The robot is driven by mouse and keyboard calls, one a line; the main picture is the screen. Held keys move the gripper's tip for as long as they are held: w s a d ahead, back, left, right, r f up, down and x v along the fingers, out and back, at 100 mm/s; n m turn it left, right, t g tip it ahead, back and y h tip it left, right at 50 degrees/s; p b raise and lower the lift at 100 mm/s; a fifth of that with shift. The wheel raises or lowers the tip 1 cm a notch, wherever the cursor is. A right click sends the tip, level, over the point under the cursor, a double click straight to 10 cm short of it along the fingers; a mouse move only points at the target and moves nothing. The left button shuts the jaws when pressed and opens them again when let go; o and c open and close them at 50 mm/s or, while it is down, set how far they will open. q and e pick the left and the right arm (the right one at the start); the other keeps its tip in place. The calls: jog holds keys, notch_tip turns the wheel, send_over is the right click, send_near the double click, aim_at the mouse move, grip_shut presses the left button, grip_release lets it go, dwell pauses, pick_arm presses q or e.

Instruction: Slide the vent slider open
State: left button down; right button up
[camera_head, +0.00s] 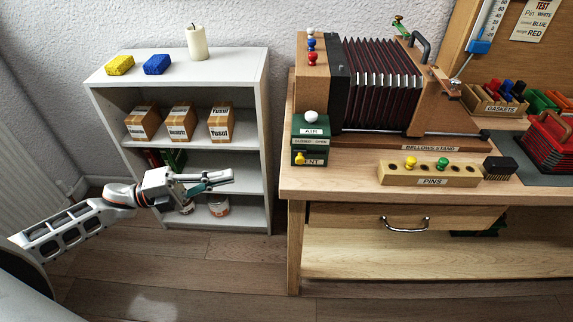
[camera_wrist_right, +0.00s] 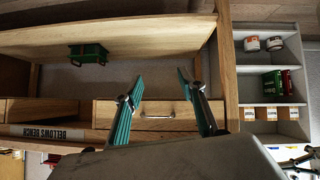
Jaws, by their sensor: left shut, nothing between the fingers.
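The vent slider is on a green box (camera_head: 310,143) at the left end of the bench top in the head view. Its yellow knob (camera_head: 299,158) sits at the left of the VENT front, below the CLOSED end of the "CLOSED OPEN" label. A white knob stands on top, above the AIR label. My left gripper (camera_head: 231,177) is shut and empty in front of the grey shelf, to the left of and lower than the box, apart from it. My right gripper (camera_wrist_right: 160,76) is open and empty in the wrist view. The wrist view does not show the slider.
A red bellows (camera_head: 378,85) stands behind the box. A pin block (camera_head: 428,175) with yellow and green pins lies to the right. The grey shelf (camera_head: 262,150) stands left of the bench, with a gap between. The drawer (camera_head: 450,215) is closed.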

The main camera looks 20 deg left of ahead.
pick_arm(q)
jog(key=shift+r, duration=0.1)
jog(key=p, duration=0.1)
send_near(300, 157)
jog(key=f+x, duration=0.1)
jog(key=x, duration=0.4)
jog(key=shift+w+d, duration=0.15)
jog(key=shift+d, duration=0.25)
jog(key=x, duration=0.2)
jog(key=p+x, duration=0.1)
jog(key=x, duration=0.2)
jog(key=shift+s+d+f, duration=0.2)
jog(key=shift+s+d, duration=0.05)
jog(key=shift+s, duration=0.15)
jog(key=shift+f, duration=0.15)
